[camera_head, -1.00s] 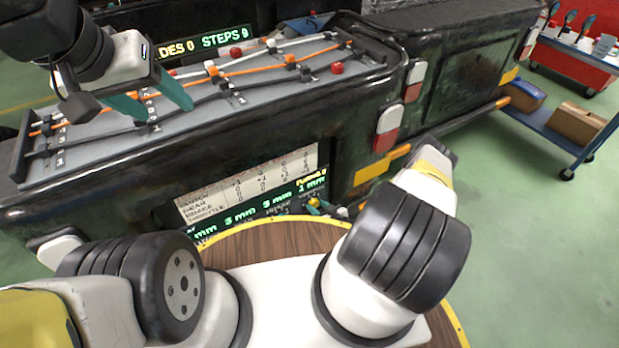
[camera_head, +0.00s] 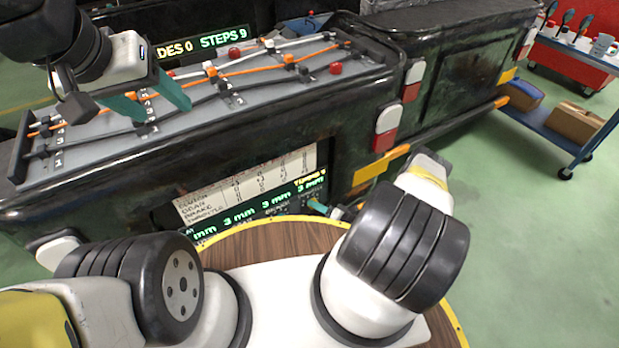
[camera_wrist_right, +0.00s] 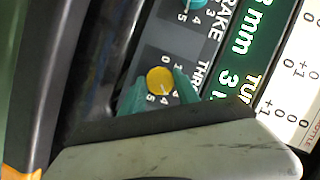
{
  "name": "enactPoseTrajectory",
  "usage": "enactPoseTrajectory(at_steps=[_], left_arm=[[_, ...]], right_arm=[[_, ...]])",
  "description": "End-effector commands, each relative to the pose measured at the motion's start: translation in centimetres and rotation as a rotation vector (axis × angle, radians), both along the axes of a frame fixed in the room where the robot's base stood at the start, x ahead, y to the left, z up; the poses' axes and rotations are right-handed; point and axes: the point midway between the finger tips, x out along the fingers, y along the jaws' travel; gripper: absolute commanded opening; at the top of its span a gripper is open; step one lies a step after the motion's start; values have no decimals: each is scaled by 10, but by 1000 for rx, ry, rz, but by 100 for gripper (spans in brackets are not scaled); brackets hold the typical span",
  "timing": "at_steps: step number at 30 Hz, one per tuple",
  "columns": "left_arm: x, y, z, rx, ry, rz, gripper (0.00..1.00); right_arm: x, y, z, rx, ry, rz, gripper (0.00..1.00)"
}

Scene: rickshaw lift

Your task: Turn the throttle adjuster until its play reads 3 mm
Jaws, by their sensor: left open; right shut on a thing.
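The throttle adjuster is a yellow round knob (camera_wrist_right: 160,81) in the right wrist view, with a numbered scale around it and a partly covered label starting "THR". My right gripper (camera_wrist_right: 161,93) has its teal fingers on either side of the knob and is shut on it. In the head view only a teal fingertip of that gripper (camera_head: 318,207) shows at the panel. The lit play display (camera_head: 255,211) reads 3 mm at its right end, nearest the throttle. My left gripper (camera_head: 150,101) is open and empty over the grey cable tray.
The grey cable tray (camera_head: 200,118) carries orange and white cables, clips and red knobs. A white printed table (camera_head: 250,184) stands above the display. The brake knob (camera_wrist_right: 193,4) is beside the throttle. A blue cart (camera_head: 560,140) with boxes stands right; green floor there is clear.

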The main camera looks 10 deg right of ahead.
Motion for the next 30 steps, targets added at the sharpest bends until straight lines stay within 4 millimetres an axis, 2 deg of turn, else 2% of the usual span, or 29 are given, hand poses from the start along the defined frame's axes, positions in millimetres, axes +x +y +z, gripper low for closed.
enactPoseTrajectory(at_steps=[12, 30], left_arm=[[0, 0, 0, 0, 0, 0, 59], [0, 0, 0, 0, 0, 0, 59]], right_arm=[[-1, -2, -3, 205, 78, -2, 0], [-1, -2, -3, 244, 92, -3, 0]])
